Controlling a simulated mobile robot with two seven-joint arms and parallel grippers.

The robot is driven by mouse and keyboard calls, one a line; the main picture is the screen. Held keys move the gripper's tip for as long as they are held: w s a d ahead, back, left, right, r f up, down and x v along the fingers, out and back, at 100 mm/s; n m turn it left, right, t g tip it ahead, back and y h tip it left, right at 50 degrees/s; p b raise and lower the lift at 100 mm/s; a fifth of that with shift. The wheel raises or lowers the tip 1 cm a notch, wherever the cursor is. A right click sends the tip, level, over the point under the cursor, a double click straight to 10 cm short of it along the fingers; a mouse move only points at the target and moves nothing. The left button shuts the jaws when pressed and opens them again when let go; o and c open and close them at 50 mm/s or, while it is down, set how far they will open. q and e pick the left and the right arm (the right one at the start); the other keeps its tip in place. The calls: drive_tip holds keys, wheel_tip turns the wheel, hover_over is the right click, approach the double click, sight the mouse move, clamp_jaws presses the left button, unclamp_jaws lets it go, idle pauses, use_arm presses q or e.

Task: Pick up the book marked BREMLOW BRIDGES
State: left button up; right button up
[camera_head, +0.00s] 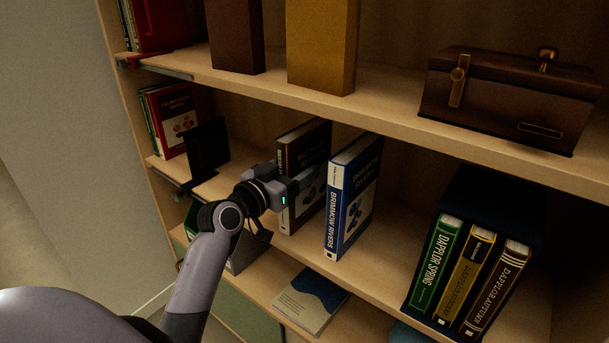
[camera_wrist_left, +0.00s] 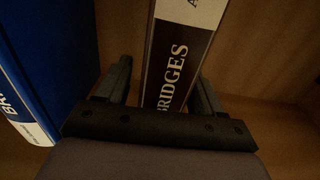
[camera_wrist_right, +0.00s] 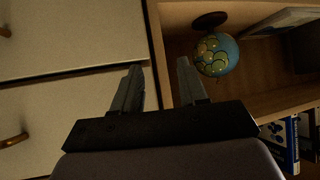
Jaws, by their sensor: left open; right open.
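The dark brown book (camera_head: 312,152) stands upright on the middle shelf. In the left wrist view its spine (camera_wrist_left: 172,75) reads BRIDGES; the rest of the title is cut off or hidden. My left gripper (camera_head: 284,188) is at this book's spine. In the left wrist view the gripper (camera_wrist_left: 161,78) is open, one finger on each side of the spine, with gaps showing. My right gripper (camera_wrist_right: 160,68) is open and empty, seen only in the right wrist view.
The blue BRIMMOW RIVERS book (camera_head: 353,200) stands just right of the brown one. A black bookend (camera_head: 208,148) stands to its left. A globe (camera_wrist_right: 216,54) shows near my right gripper.

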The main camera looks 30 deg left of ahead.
use_arm(q)
drive_tip(key=shift+w, duration=0.45)
clamp_jaws()
drive_tip(key=shift+r, duration=0.2)
drive_tip(key=shift+r, duration=0.1)
